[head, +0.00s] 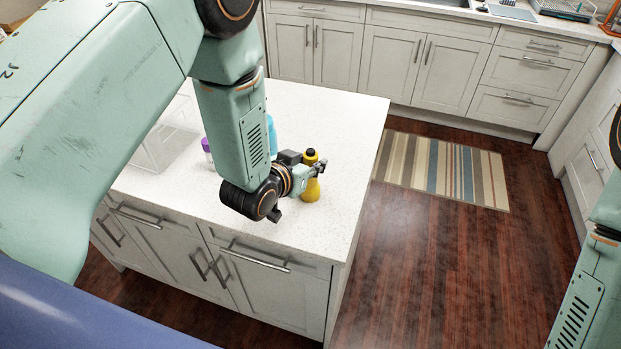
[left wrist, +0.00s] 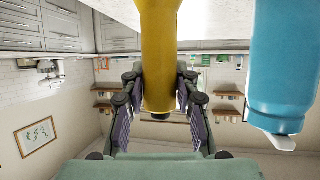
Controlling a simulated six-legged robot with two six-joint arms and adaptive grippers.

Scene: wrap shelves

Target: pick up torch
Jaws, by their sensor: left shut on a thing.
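A yellow upright object with a black top, which I take for the torch (head: 312,190), is near the right end of the white island counter in the head view. My left gripper (head: 318,168) is shut on it around its upper part, and partly hides it. In the left wrist view, which is upside down, the yellow body (left wrist: 160,50) runs between the two fingers of my left gripper (left wrist: 160,105). Its lower end in that view sits between the finger pads. I cannot tell whether its base touches the counter. My right gripper is out of view.
A blue bottle (head: 271,135) stands close by, left of the torch; it also shows in the left wrist view (left wrist: 285,65). A purple-topped item (head: 206,146) and a clear box (head: 160,150) are farther left. The counter (head: 345,115) is clear behind the torch and to its right.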

